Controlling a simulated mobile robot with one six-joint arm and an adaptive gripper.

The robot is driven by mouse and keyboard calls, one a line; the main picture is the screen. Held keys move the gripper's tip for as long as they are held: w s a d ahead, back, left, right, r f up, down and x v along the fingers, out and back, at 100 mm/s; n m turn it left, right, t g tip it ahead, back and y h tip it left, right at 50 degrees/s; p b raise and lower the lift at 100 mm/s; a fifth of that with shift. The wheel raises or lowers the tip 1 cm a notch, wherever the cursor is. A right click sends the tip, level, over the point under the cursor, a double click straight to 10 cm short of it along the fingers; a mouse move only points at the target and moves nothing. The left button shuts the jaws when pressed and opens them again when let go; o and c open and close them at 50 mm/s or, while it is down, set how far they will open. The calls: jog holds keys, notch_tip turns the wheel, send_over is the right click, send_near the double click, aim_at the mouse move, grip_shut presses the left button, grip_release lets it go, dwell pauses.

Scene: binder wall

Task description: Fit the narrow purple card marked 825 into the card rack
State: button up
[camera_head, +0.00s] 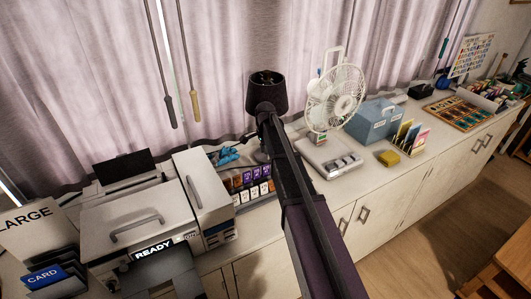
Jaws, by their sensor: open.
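I cannot make out a card marked 825; the small markings are too small to read. A dark rack (238,207) in the middle of the counter holds small upright pieces in two rows, an orange one and several purple ones (250,175) behind, pale ones in front. My arm crosses in front of its right side and hides part of it. Further left, a dark holder carries a blue label marked CARD (45,277). I cannot tell which of these is the card rack. My gripper is not visible; my arm rises from the bottom to a dark joint above the counter.
A white machine (128,222) and a READY display (153,247) stand at the left, near a LARGE sign (28,215). Blue items (225,155) lie behind the rack. Right of my arm are a fan (335,98), a blue box (373,121) and a yellow block (389,158).

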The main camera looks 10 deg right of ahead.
dwell(0.8)
jog(key=s+f+n+b, duration=0.3)
jog(key=s+n, duration=0.2)
jog(key=s, duration=0.4)
jog(key=s+f+n+b, duration=0.3)
jog(key=s+n, duration=0.1)
jog(key=s, duration=0.6)
jog(key=s+f+n+b, duration=0.4)
jog(key=s+n, duration=0.1)
jog(key=s, duration=0.5)
jog(key=shift+a+n, duration=0.3)
jog(key=shift+a, duration=0.1)
